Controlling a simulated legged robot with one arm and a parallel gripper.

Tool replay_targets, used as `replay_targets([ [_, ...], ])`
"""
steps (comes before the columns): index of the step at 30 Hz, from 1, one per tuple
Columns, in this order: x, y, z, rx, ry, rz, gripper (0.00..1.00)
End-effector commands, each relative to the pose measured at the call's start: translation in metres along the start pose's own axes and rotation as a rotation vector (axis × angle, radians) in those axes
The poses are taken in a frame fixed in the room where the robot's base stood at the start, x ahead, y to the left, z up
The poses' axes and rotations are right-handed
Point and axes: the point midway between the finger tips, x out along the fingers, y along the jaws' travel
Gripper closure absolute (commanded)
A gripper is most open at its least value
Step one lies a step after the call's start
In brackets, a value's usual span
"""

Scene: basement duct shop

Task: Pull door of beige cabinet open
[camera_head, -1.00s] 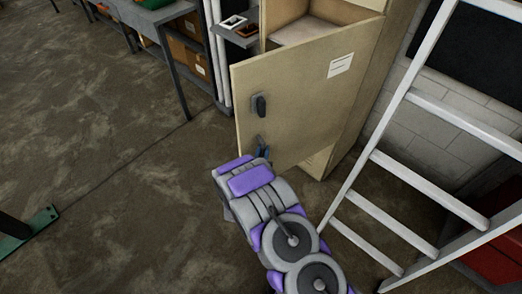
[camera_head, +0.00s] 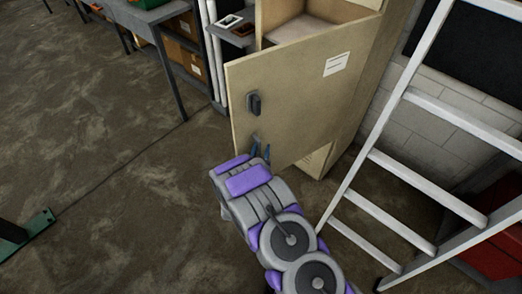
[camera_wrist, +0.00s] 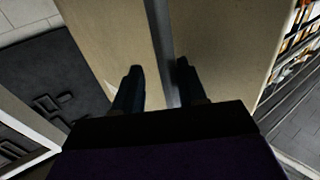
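The beige cabinet (camera_head: 362,112) stands at the upper middle of the head view. Its door (camera_head: 290,100) is swung part way open, with a white label near its top and a dark handle (camera_head: 254,103) near its free edge. An inner shelf shows above the door. My gripper (camera_head: 260,150) is at the door's outer face, below the handle. In the wrist view, its two dark fingers (camera_wrist: 160,88) are apart, with a grey upright strip and beige panels beyond them. I cannot tell whether the fingers touch the door.
A white ladder (camera_head: 393,160) stands close to the cabinet's right. A workbench (camera_head: 160,12) with boxes beneath is at the upper left. A green metal foot (camera_head: 30,232) lies at the left edge. The floor left of the door is clear.

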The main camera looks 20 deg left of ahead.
Motion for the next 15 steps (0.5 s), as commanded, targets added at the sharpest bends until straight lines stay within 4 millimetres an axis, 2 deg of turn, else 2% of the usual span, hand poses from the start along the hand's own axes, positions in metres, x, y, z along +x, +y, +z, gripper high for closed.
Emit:
replay_targets([
  [11, -0.002, 0.0, 0.0, 0.001, -0.002, -0.004, 0.6],
  [15, -0.012, -0.003, 0.001, -0.001, -0.003, -0.007, 0.6],
])
